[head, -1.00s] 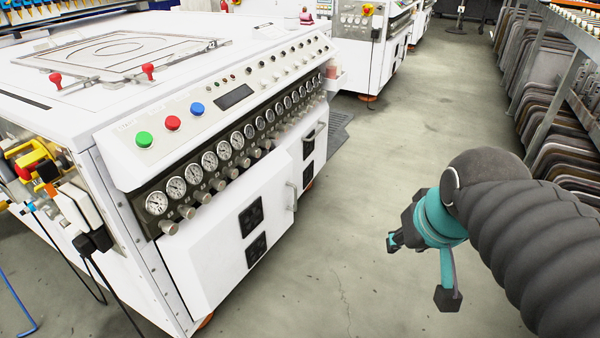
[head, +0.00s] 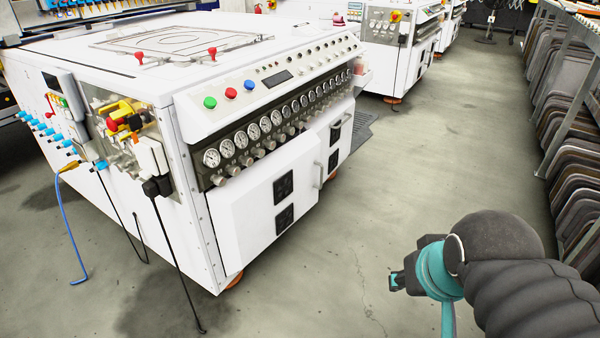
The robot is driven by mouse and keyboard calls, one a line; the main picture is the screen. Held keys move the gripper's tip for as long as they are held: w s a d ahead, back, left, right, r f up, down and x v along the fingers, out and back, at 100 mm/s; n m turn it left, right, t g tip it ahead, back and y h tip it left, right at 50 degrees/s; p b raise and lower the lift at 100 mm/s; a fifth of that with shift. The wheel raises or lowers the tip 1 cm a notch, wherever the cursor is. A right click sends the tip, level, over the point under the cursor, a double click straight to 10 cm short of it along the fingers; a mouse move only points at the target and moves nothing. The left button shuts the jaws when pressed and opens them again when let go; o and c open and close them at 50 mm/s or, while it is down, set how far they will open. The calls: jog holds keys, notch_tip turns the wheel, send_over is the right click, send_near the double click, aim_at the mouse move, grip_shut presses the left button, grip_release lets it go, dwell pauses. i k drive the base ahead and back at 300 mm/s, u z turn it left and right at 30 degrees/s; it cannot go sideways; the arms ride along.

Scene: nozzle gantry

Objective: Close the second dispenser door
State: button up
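The dispenser is a white machine (head: 212,240) at the left centre in the head view, with a sloped panel of gauges and buttons. Its near front door (head: 250,208) is white with two black vents and a handle at its right edge. A further front door (head: 340,128) sits to the right, with a dark handle and a vent. I cannot tell from this angle how far either door stands open. My gripper (head: 424,310) is at the lower right, apart from the machine and empty. Its fingers look spread; one runs off the bottom edge.
Grey floor (head: 400,190) is clear between the machine and a rack of dark panels (head: 575,130) on the right. A blue hose (head: 72,235) and black cables (head: 180,265) hang to the floor at left. More white machines (head: 395,50) stand behind.

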aim_at(255, 208)
jog(key=u, duration=0.25)
jog(key=i, duration=1)
jog(key=z, duration=0.6)
